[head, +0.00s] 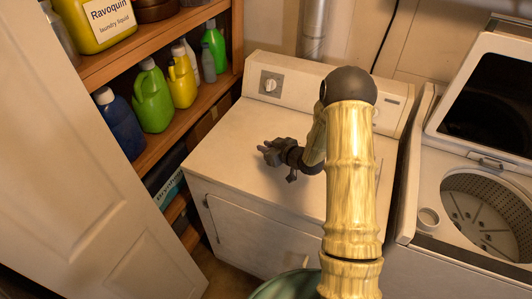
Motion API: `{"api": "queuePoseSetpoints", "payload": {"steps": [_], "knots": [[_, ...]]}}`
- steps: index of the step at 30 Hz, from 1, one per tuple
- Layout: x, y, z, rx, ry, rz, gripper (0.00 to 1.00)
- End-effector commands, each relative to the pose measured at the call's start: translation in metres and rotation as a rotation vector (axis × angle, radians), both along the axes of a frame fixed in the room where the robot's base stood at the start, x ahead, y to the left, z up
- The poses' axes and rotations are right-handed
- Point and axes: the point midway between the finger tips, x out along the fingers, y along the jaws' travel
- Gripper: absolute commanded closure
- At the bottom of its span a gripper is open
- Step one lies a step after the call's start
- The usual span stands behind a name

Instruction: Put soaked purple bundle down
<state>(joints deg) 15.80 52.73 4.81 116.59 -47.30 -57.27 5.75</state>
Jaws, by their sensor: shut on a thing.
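My gripper (268,153) is small and dark in the head view. It is at the end of my yellow, bamboo-patterned arm and shows over the top of the white dryer (222,140). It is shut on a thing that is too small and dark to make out. No clearly purple bundle shows in this view. I cannot tell how high the gripper is above the dryer top.
An open-lidded washer (425,185) stands at the right. Wooden shelves (160,150) with several bottles are at the left, beside a pale door (75,170). A green rounded rim (285,287) shows at the bottom. The dryer top is mostly bare.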

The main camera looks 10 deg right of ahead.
Motion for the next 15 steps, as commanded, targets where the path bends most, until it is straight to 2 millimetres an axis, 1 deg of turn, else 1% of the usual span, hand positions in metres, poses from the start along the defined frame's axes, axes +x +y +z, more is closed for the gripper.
{"api": "queuePoseSetpoints", "payload": {"steps": [4,7,15], "knots": [[0.0,0.002,-0.018,0.001,0.001,0.004,1.0],[0.0,0.003,-0.027,0.0,-0.002,0.004,1.0],[0.001,0.003,-0.03,0.0,-0.005,0.004,1.0]]}}
